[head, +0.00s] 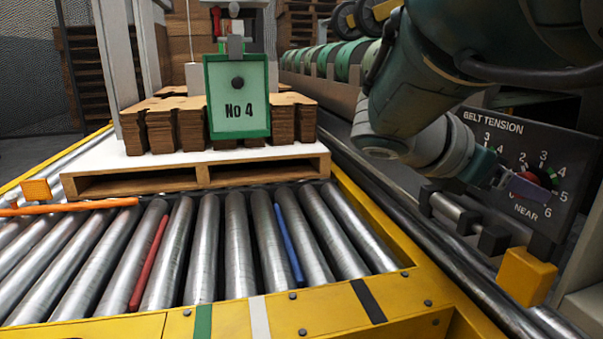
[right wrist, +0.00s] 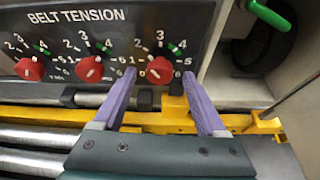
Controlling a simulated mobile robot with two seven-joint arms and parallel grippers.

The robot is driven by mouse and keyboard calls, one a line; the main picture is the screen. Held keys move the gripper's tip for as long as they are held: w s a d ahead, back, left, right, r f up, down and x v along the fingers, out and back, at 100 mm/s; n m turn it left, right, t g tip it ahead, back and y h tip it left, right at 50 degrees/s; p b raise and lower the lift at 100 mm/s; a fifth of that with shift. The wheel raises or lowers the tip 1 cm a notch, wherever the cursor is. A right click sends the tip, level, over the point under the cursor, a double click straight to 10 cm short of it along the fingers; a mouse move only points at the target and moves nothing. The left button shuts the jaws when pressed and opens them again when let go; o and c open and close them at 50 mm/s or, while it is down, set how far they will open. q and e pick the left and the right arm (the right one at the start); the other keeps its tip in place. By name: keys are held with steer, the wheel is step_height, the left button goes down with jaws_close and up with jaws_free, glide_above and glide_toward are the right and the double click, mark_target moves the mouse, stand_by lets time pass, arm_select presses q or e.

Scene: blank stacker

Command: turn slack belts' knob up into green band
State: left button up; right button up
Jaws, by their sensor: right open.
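The dark BELT TENSION panel (head: 487,128) stands at the right in the head view; it also fills the upper left of the right wrist view (right wrist: 180,14). It has a left red knob (right wrist: 29,69), a middle red knob (right wrist: 89,69) and a right red knob (right wrist: 159,70), each with a numbered dial and a green band near 4. My left gripper is out of view.
A roller conveyor (head: 235,240) with yellow rails carries a pallet (head: 200,178) of stacked brown blanks. A green "No 4" sign (head: 238,95) hangs before them. A roller and yellow block (head: 526,277) sit below the panel. A cabinet wall (right wrist: 232,90) stands right of the fingers.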

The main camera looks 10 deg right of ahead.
steer(key=shift+b+x, duration=0.3)
steer(key=shift+x, duration=0.6)
steer(key=shift+c, duration=0.3)
jaws_close()
